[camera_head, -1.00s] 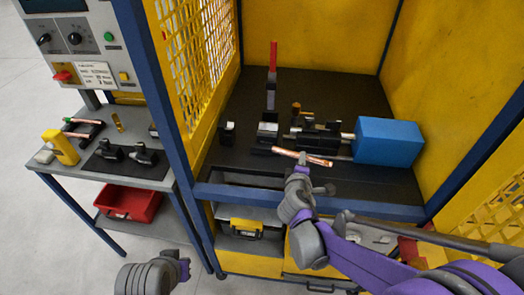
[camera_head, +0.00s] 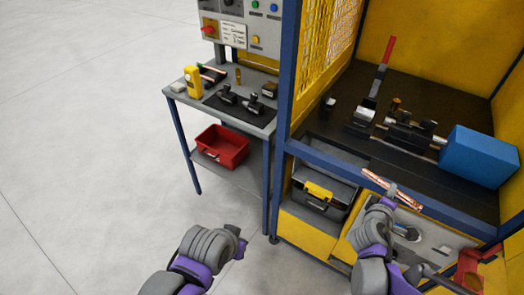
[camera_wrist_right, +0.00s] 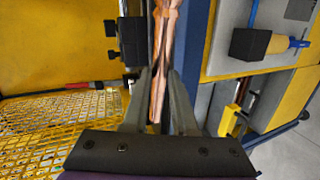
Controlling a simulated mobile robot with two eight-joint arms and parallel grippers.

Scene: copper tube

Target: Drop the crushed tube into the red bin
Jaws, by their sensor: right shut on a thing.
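A copper tube (camera_head: 393,189) with a flattened part is held by my right gripper (camera_head: 387,197) in front of the blue-framed machine. In the right wrist view the tube (camera_wrist_right: 163,60) runs between the two fingers of the right gripper (camera_wrist_right: 158,105), which are shut on it. The red bin (camera_head: 222,146) stands on the lower shelf of the side table at the left, well away from the tube. It looks open at the top. My left gripper (camera_head: 240,247) shows at the lower middle, below the table; its fingers are too small to tell open from shut.
The side table (camera_head: 205,108) overhangs the bin and carries a yellow device (camera_head: 193,82) and black fixtures. A blue frame post (camera_head: 282,130) stands between bin and right gripper. A black toolbox (camera_head: 335,178) with yellow latch sits under the machine. The floor at left is clear.

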